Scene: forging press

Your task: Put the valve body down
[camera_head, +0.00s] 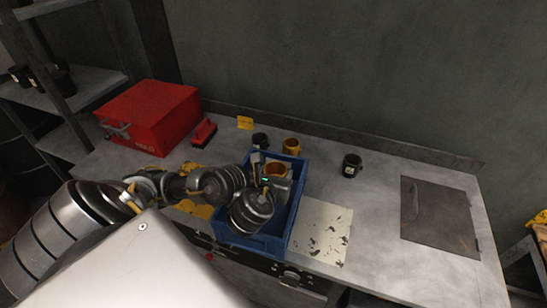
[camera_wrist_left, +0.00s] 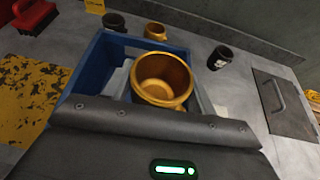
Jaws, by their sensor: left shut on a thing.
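The valve body (camera_head: 277,169) looks like a brass-coloured, open-topped cup. It also shows in the left wrist view (camera_wrist_left: 163,78), with its round opening facing up toward the camera. My left gripper (camera_head: 272,181) is shut on it, with grey fingers on either side. Gripper and valve body are within the outline of the blue crate (camera_head: 301,198), toward its back end. The crate also shows in the left wrist view (camera_wrist_left: 88,70). The underside of the valve body is hidden, so I cannot tell whether it touches the crate floor. My right gripper is not in view.
Behind the crate stand a dark mug (camera_head: 260,140) and a brass-coloured mug (camera_head: 291,146). Another dark mug (camera_head: 351,165) stands to the right. A red toolbox (camera_head: 150,115) is at the left. The bench between the right mug and the dark plate (camera_head: 438,215) is clear.

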